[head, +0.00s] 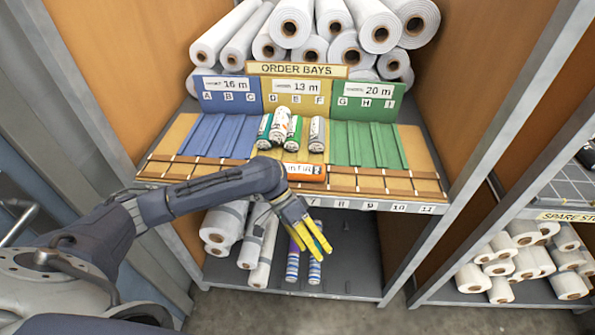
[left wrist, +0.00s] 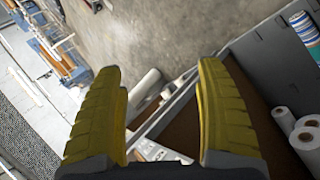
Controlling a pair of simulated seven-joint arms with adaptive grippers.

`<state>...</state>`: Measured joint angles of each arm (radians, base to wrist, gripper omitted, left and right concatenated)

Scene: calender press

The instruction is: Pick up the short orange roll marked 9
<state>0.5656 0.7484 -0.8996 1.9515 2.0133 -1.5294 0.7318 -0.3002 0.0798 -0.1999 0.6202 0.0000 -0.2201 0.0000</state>
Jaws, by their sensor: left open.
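A short orange roll (head: 304,171) with a white label lies crosswise on the wooden front ledge of the order bays, below the yellow bay (head: 316,104). Its mark is too small to read surely, and my left arm partly covers its left end. My left gripper (head: 318,248) has yellow fingers and is open and empty. In the head view it appears below the orange roll, in front of the lower shelf, pointing down. In the left wrist view its fingers (left wrist: 160,68) are spread with nothing held between them. My right gripper is not in view.
The blue bay (head: 217,134) and green bay (head: 366,143) look empty. White rolls (head: 222,225) and striped rolls (head: 314,268) lie on the lower shelf. A grey upright (head: 470,125) bounds the rack at right.

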